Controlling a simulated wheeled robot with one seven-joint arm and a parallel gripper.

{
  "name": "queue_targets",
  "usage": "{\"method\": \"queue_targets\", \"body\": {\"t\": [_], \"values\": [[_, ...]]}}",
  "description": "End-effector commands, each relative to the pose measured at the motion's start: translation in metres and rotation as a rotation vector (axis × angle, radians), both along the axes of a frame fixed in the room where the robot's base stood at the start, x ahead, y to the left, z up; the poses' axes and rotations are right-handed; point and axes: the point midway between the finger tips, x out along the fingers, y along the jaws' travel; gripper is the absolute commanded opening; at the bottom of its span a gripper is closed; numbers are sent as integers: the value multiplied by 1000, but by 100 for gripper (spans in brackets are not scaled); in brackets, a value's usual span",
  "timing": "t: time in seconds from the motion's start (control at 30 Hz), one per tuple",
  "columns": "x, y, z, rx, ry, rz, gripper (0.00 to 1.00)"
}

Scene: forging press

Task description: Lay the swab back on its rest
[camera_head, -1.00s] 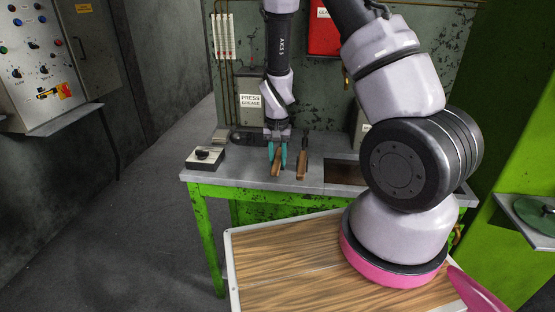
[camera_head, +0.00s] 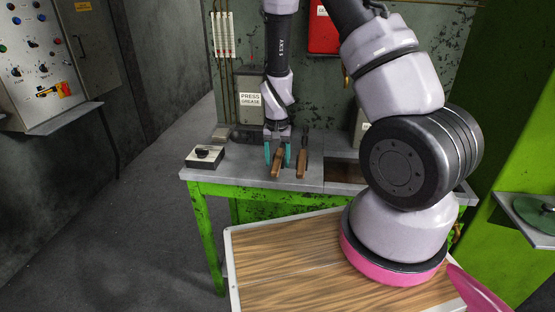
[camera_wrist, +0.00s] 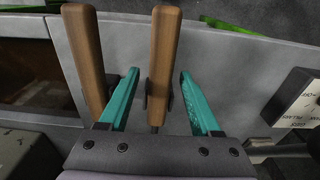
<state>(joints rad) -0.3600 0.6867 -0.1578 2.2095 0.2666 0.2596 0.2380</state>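One handle (camera_head: 277,164) lies between the teal fingers of my gripper (camera_head: 278,158). In the wrist view this handle (camera_wrist: 163,50) has a gap to each finger of my gripper (camera_wrist: 160,74), so the gripper is open around it. Small dark pieces flank its lower part, perhaps its rest. The second handle (camera_head: 302,162) is just to the right, outside the fingers; in the wrist view it (camera_wrist: 86,55) leans close to the left finger. The tool heads are hidden, so I cannot tell for certain which is the swab.
A dark recess (camera_head: 344,172) is to the right of the tools. A wood-topped table (camera_head: 285,265) stands in front. A green disc (camera_head: 535,212) sits on a shelf at right.

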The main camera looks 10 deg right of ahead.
Motion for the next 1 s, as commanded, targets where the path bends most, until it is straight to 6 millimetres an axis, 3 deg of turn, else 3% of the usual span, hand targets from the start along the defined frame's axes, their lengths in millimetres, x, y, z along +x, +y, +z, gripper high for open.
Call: {"method": "queue_targets", "body": {"t": [0.37,0.8,1.0], "values": [[0,0,5,1,-1,1,67],[-3,2,84,2,-4,1,67],[-4,2,106,1,-3,1,67]]}}
